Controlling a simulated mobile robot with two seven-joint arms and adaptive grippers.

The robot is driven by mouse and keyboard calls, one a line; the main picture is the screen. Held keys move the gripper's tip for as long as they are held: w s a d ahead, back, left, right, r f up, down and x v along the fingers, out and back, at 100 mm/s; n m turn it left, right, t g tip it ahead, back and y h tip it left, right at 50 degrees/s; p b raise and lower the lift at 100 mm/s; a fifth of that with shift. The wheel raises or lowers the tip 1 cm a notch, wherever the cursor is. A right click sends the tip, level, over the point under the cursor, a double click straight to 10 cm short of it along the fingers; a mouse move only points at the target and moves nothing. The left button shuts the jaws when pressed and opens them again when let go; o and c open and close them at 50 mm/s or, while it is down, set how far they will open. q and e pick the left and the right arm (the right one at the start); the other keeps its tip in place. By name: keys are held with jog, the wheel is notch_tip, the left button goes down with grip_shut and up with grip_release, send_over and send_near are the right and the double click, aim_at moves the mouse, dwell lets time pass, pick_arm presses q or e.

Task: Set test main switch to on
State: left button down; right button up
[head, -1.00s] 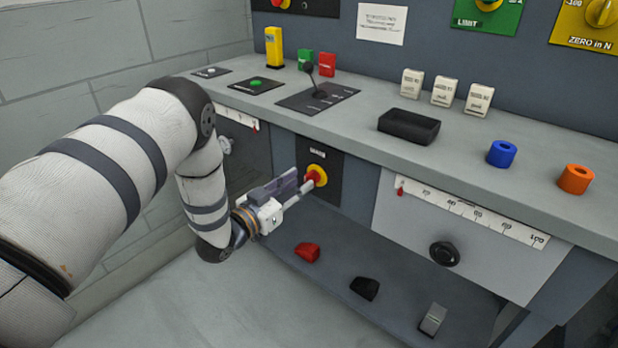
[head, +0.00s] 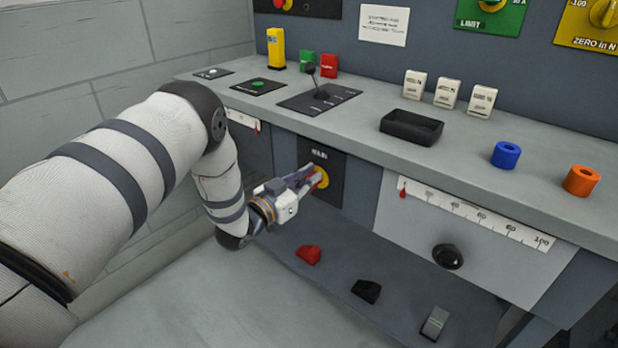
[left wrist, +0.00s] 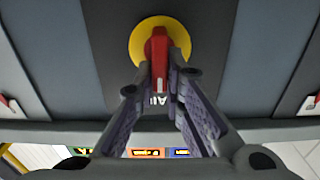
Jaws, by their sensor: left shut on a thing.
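The main switch is a red handle on a yellow disc (head: 323,179), on a black plate (head: 322,158) with white lettering, in the bench's front face below the worktop. In the left wrist view, the red handle (left wrist: 159,52) stands upright in the picture across the yellow disc (left wrist: 137,42). My left gripper (head: 312,180) reaches it from the left. Its two fingers (left wrist: 160,78) are closed on the handle, one on each side. The fingers hide part of the handle in the head view. My right gripper is not in view.
The worktop edge overhangs above the switch. A black lever (head: 317,82) stands on the worktop above. A slanted lower panel carries a red rocker (head: 309,254) and a black one (head: 366,290). A scale panel with a black knob (head: 447,256) is to the right.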

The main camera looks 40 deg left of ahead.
pick_arm(q)
jog(key=m, duration=0.3)
jog(key=d+m+p, duration=0.1)
jog(key=m, duration=0.2)
jog(key=m+p, duration=0.1)
jog(key=m, duration=0.3)
jog(key=shift+s+d+f, duration=0.1)
jog(key=shift+d+f, duration=0.1)
jog(key=shift+f, duration=0.15)
jog(key=m, duration=0.4)
jog(key=shift+d+f+m, duration=0.15)
jog(key=shift+f+m, duration=0.15)
jog(key=shift+f, duration=0.1)
jog(key=shift+f+m, duration=0.2)
jog(key=shift+m, duration=1.2)
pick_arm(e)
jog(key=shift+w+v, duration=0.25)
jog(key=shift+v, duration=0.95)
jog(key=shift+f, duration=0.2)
pick_arm(q)
jog(key=c, duration=1.7)
grip_release()
jog(key=shift+m, duration=0.3)
